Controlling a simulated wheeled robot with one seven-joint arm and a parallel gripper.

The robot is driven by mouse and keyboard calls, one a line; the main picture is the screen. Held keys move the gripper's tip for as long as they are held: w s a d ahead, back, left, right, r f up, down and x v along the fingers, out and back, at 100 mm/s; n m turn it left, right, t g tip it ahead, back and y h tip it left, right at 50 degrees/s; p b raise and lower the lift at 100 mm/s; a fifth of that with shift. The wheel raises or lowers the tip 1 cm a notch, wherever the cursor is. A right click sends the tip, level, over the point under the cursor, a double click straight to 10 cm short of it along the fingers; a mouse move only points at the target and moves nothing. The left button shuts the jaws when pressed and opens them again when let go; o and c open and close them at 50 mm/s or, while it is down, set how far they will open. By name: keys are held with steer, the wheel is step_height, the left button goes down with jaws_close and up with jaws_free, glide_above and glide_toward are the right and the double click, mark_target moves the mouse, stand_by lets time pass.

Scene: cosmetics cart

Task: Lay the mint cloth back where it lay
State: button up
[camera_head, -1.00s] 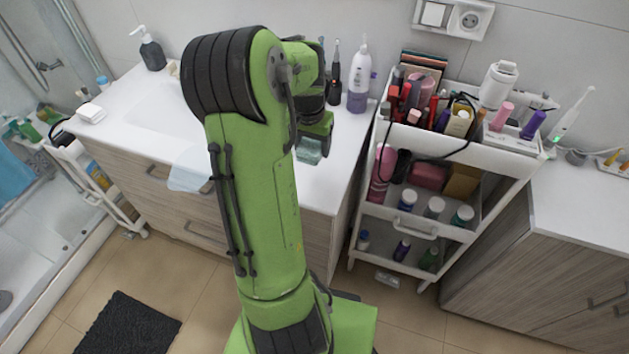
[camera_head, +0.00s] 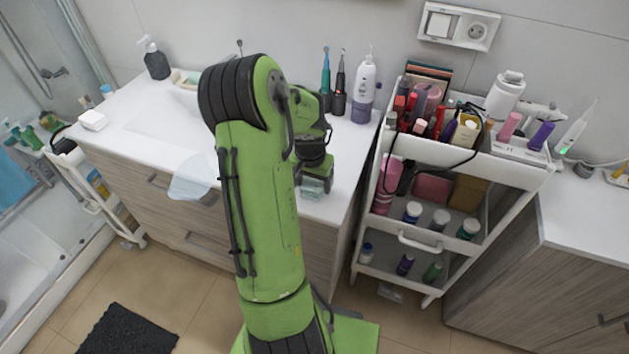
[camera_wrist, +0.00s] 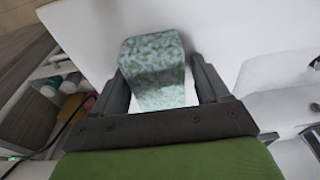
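The mint cloth (camera_wrist: 155,70) is a folded, speckled green-white piece. In the wrist view it sits between the two fingers of my gripper (camera_wrist: 163,82), with a finger close along each side. My arm hides part of the counter.
A pale cloth (camera_head: 195,178) hangs over the counter's front edge to the left. A lotion bottle (camera_head: 364,92) and toothbrushes (camera_head: 339,85) stand behind my gripper. A full cosmetics cart (camera_head: 407,236) stands to the right. The counter's left part (camera_head: 135,120) is largely clear.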

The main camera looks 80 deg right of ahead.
steer(key=shift+o, duration=0.5)
steer(key=shift+s, duration=0.2)
steer(key=shift+f, duration=0.1)
